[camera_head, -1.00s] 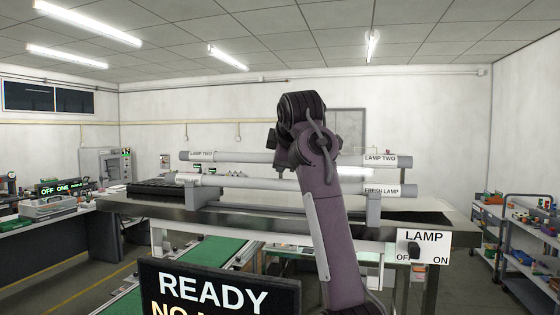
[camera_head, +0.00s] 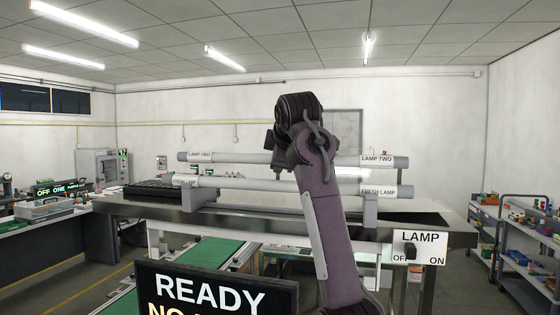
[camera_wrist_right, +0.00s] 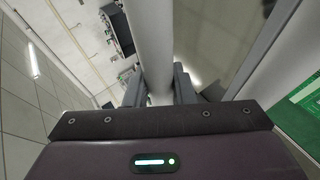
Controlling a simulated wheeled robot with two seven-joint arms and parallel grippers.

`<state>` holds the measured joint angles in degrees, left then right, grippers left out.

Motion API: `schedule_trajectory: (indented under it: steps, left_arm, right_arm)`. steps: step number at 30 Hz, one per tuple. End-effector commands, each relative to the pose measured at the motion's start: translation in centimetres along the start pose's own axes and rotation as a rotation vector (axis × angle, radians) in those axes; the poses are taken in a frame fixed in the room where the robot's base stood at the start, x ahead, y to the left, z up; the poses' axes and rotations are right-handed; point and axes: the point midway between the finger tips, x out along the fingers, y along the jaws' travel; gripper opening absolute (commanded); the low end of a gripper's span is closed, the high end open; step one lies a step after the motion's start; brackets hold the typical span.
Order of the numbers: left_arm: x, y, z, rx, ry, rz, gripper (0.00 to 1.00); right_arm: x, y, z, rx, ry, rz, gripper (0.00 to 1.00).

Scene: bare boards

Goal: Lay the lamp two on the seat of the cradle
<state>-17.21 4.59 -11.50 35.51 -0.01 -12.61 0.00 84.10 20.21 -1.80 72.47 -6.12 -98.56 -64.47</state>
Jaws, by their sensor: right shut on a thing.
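Lamp two (camera_head: 235,158) is a long grey-white tube with a label near each end. It is held level, above and behind the fresh lamp (camera_head: 280,186) in the head view. My right gripper (camera_wrist_right: 160,86) is shut on lamp two near its middle; the tube also shows between the fingers in the right wrist view (camera_wrist_right: 152,40). In the head view my right wrist hides the grip. The fresh lamp, a similar tube, rests on two grey posts (camera_head: 371,209) that look like the cradle; I cannot tell whether a seat is free. My left gripper is not seen.
The posts stand on a metal bench (camera_head: 270,212). A black rack (camera_head: 165,190) is at its left end. A lamp switch sign (camera_head: 420,245) and a READY screen (camera_head: 215,290) stand in front. A shelf cart (camera_head: 515,235) is at right.

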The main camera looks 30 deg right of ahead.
Motion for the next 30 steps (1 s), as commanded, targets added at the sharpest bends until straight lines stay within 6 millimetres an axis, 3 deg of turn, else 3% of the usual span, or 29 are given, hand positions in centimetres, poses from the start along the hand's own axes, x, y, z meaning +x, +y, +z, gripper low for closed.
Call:
schedule_trajectory:
  steps: [30]
  left_arm:
    - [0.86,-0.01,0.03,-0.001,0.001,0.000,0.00]
  right_arm:
    - [0.58,-0.90,0.21,-0.001,0.001,0.001,0.00]
